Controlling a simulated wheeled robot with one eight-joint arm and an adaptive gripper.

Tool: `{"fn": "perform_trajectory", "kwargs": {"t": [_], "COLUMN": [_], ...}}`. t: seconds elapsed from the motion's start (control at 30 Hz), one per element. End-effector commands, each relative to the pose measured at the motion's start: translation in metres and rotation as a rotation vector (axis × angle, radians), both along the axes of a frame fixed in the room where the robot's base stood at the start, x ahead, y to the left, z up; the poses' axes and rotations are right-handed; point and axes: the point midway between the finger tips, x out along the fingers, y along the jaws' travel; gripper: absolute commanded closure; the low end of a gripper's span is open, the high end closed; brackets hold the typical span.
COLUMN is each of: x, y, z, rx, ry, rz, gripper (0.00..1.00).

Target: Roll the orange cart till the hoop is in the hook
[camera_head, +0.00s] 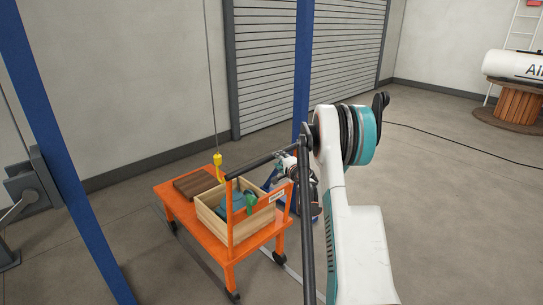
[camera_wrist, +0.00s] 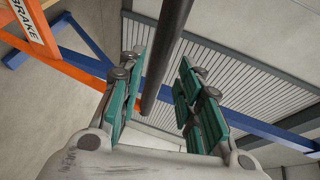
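The orange cart (camera_head: 182,209) stands on the floor left of my arm, with an orange post (camera_wrist: 62,62) marked BRAKE in the wrist view. Its dark handle bar (camera_head: 258,163) crosses the top of the posts. In the wrist view a dark bar (camera_wrist: 168,50) runs between the fingers of my gripper (camera_wrist: 162,68); the fingers are apart, with gaps showing beside the bar. A yellow hook (camera_head: 217,159) hangs on a cable above the cart's far side. A wooden crate (camera_head: 256,225) on the cart holds a blue item (camera_head: 232,201) and a green part (camera_head: 250,199). I cannot make out the hoop clearly.
A brown block (camera_head: 195,184) lies on the cart behind the crate. Blue uprights (camera_head: 62,150) stand left and behind. A shutter (camera_head: 268,70) is at the back. A cable spool (camera_head: 518,103) stands far right; the floor at right is mostly clear.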

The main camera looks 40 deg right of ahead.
Motion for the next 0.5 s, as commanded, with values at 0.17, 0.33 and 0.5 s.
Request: {"fn": "perform_trajectory", "kwargs": {"t": [0.17, 0.33, 0.5], "x": [0.035, 0.065, 0.087], "y": [-0.011, -0.021, -0.028], "z": [-0.01, -0.015, -0.019], "rx": [0.0, -0.001, -0.001], "ry": [0.0, 0.0, 0.0], "rz": [0.002, 0.001, 0.001], "gripper": [0.68, 0.68, 0.68]}}
